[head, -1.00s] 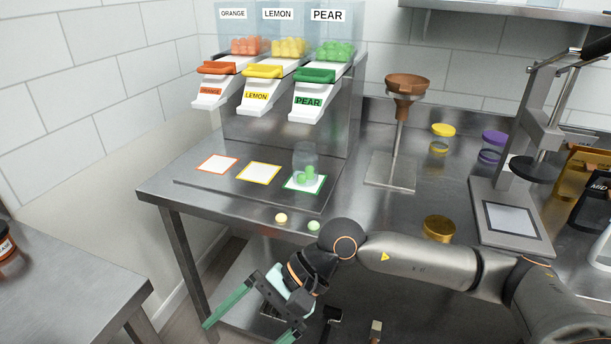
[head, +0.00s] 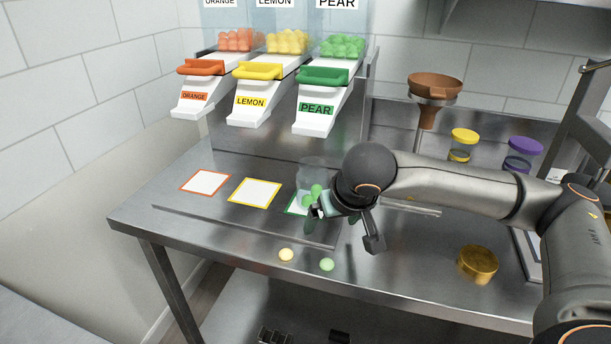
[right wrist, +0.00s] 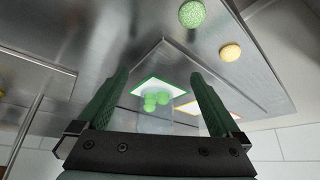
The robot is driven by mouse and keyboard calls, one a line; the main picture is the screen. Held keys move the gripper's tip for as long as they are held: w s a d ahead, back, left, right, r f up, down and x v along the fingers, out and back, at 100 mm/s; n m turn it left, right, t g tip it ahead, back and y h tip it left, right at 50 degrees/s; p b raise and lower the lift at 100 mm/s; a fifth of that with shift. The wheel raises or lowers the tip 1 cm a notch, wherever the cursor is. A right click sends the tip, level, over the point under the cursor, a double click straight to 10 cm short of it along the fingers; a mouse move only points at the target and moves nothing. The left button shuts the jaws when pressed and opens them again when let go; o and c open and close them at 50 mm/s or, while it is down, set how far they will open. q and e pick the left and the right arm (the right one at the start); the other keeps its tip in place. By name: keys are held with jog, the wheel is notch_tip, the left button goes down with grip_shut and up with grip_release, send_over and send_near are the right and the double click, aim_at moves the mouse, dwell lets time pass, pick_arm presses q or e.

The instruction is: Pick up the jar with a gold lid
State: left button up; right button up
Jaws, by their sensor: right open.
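A clear open jar (head: 313,172) with several green gummies stands on the green-bordered square at the front of the pear dispenser; no lid shows on it. My right gripper (head: 326,214) is at the jar's near side, partly covering it. In the right wrist view its two fingers are apart, with the jar (right wrist: 168,121) and its green gummies between and beyond them; I cannot tell whether they touch it. A gold round lid (head: 477,263) lies on the table at the right, away from the gripper. My left gripper is out of view.
A yellow-lidded jar (head: 463,146) and a purple-lidded jar (head: 522,155) stand behind my right arm. A brown funnel (head: 434,88) is on a stand. Loose yellow (head: 286,255) and green (head: 327,264) gummies lie near the table's front edge. Dispenser chutes (head: 322,105) overhang the squares.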

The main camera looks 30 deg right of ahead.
aim_at(314, 186)
jog(key=shift+w+d+r, duration=0.15)
jog(key=shift+w, duration=0.5)
jog(key=w+d, duration=0.1)
jog(key=w, duration=0.2)
jog(key=w+p, duration=0.1)
jog(key=w, duration=0.2)
jog(key=w+d, duration=0.1)
jog(key=w, duration=0.3)
jog(key=shift+d, duration=0.35)
jog(key=shift+w+d+f+p, duration=0.15)
jog(key=shift+w+f+p, duration=0.15)
jog(key=shift+f, duration=0.3)
jog(key=c, duration=1.1)
jog(key=shift+s+r, duration=0.1)
jog(key=shift+s+r, duration=0.4)
jog(key=shift+r, duration=0.1)
jog(key=s+a+r, duration=0.2)
jog(key=s+r, duration=0.1)
jog(key=s, duration=0.3)
jog(key=s+a+r, duration=0.1)
jog(key=s+r, duration=0.2)
jog(key=s, duration=0.3)
jog(key=shift+s+a+r+b, duration=0.25)
jog(key=shift+a+r+b, duration=0.1)
jog(key=shift+a+r, duration=0.05)
